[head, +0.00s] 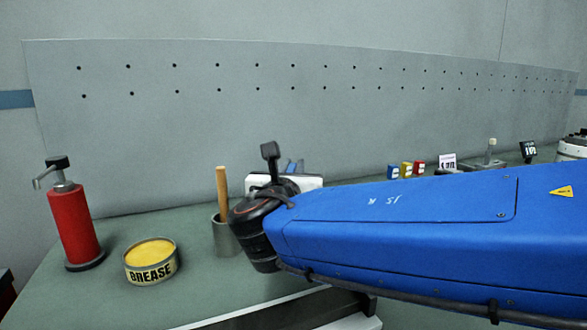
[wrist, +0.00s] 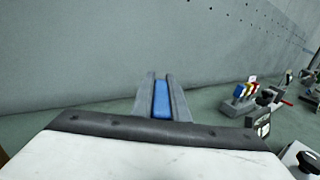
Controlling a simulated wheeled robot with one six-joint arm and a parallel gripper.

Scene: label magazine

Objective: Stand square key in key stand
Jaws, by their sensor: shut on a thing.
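My gripper (wrist: 162,78) shows in the wrist view as two grey fingers pointing away from me, shut on a long blue piece (wrist: 161,98). This piece looks like the square key, but its full shape is hidden between the fingers. In the head view my gripper (head: 292,167) is mostly hidden behind my own wrist and blue arm. Only small blue and grey bits show above its white body. I cannot clearly tell the key stand.
A red pump bottle (head: 75,228), a yellow-topped tin (head: 150,274) and a grey cup (head: 224,237) with a wooden handle stand on the left of the green bench. A small black display (head: 528,151) stands at the far right. A grey perforated panel (head: 230,130) rises behind the bench.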

